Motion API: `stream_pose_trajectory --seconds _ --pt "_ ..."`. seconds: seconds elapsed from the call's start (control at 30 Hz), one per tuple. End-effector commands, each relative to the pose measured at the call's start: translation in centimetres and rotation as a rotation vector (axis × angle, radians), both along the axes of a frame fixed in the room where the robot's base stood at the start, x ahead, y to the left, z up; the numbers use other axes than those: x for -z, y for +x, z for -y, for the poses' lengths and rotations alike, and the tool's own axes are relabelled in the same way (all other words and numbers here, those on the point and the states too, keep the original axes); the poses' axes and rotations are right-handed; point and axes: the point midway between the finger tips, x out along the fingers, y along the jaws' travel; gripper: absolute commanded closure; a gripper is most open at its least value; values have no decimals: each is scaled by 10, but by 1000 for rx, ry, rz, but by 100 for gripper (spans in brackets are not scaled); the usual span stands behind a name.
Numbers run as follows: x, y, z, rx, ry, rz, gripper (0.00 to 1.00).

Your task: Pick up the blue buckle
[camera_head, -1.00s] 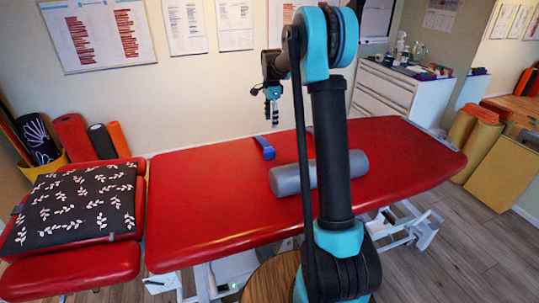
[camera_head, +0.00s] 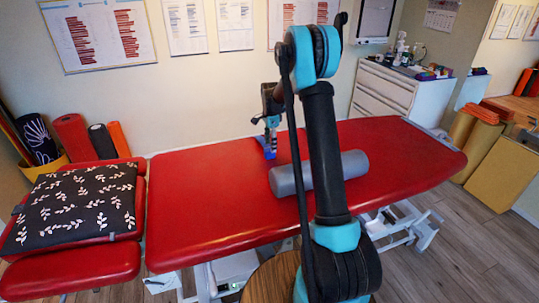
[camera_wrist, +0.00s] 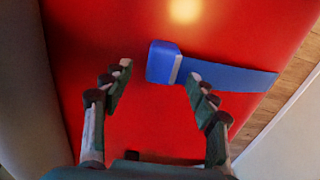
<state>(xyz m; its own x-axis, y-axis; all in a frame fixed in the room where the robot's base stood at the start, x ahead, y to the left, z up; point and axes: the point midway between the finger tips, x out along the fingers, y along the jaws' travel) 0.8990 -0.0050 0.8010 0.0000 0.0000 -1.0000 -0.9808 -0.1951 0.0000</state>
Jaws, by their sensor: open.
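The blue buckle (camera_wrist: 163,62) lies on the red treatment table, with a blue strap (camera_wrist: 230,76) running from it to the right in the wrist view. A pale band marks where buckle and strap meet. In the head view a small part of the blue item (camera_head: 268,153) shows, partly hidden behind my gripper (camera_head: 271,140). In the wrist view my gripper (camera_wrist: 157,85) is open, its two fingers apart. The buckle lies between the fingertips, a little beyond them, and the strap passes beyond the right fingertip. Nothing is held.
The red table (camera_head: 200,210) fills the middle. A grey roll (camera_head: 285,180) lies on it, right of my gripper and nearer. A black patterned cushion (camera_head: 75,208) lies at the left. A white cabinet (camera_head: 385,93) stands at the back right. The table's left half is clear.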

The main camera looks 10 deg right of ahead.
Motion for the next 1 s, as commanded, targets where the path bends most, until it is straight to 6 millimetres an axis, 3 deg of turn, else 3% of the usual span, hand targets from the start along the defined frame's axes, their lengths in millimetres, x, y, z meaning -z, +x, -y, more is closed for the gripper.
stream_pose_trajectory --seconds 0.3,0.57,1.0 --pt "42 2 -4 0 0 0 41" --pt "47 1 -5 0 0 0 41" --pt "47 1 -5 0 0 0 95"
